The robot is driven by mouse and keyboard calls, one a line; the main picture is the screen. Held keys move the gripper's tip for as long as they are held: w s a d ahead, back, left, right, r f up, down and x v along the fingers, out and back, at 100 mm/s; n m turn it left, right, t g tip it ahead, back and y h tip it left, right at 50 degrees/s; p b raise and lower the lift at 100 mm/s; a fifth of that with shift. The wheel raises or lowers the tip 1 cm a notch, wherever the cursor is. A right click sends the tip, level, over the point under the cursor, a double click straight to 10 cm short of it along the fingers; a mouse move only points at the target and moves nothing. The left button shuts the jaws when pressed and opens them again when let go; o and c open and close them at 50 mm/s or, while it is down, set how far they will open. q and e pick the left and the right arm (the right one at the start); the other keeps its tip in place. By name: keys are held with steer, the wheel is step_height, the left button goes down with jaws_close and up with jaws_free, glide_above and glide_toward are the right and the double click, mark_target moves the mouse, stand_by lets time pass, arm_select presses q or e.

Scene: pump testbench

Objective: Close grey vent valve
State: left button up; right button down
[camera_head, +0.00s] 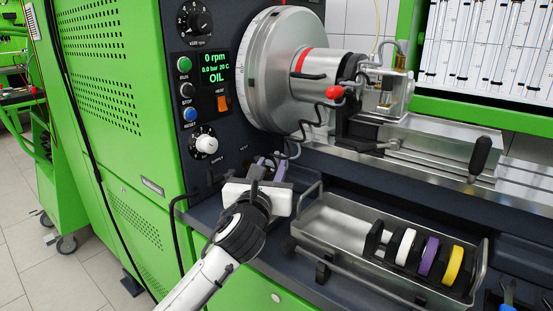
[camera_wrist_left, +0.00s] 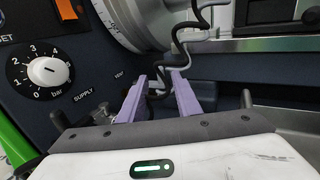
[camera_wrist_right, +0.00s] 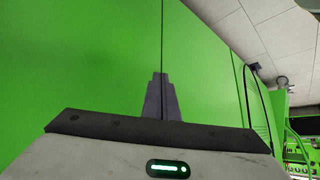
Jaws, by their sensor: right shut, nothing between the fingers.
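The VENT label (camera_head: 243,148) is on the dark panel below the large chuck; it also shows in the left wrist view (camera_wrist_left: 120,75). I cannot clearly make out the grey vent valve; my left gripper covers part of the area below the label. My left gripper (camera_head: 274,163) is in front of the panel's lower right edge. Its purple fingers (camera_wrist_left: 160,77) are apart, with a dark cable showing behind the gap and nothing held. My right gripper (camera_wrist_right: 160,78) is shut and empty before a green surface in the right wrist view.
A white supply knob (camera_head: 206,144) is left of the gripper, with a dark fitting (camera_head: 214,181) and hose below. A metal tray (camera_head: 335,238) with coloured discs is at right. The chuck (camera_head: 272,70) hangs above, with a coiled cable (camera_head: 304,122) below it.

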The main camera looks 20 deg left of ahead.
mark_target(277, 156)
arm_select(q)
steer(key=shift+w+a+b, duration=0.15)
steer(key=shift+w+b, duration=0.05)
steer(key=shift+w, duration=1.2)
steer(key=shift+w+a+b, duration=0.15)
steer(key=shift+w+b, duration=0.05)
steer(key=shift+w, duration=1.15)
jaws_close()
